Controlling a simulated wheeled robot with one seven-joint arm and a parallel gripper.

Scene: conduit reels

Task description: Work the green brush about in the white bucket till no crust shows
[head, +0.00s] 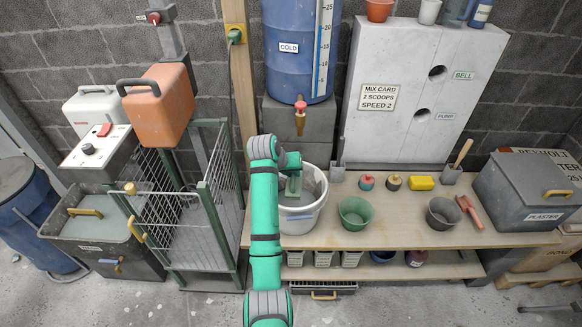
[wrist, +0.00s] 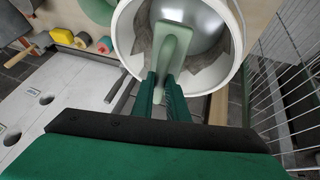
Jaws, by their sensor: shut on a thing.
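The white bucket (head: 302,222) stands on the wooden bench under the blue barrel's tap; its rim (wrist: 122,32) and inside show in the wrist view. My gripper (wrist: 165,84) is shut on the pale green brush (wrist: 172,48), which reaches into the bucket. In the head view the brush (head: 293,188) hangs below my gripper (head: 292,170) at the bucket's mouth. Ragged grey-brown crust (wrist: 145,48) shows on the inner wall around a smooth grey bottom. The brush's working end is partly hidden, so I cannot tell whether it touches the wall.
A green bowl (head: 355,213) stands close right of the bucket, with a dark grey pot (head: 443,213) further right. A yellow sponge (head: 422,183) lies behind them. A wire cage trolley (head: 205,215) stands left of the bench. The brass tap (head: 300,115) hangs above the bucket.

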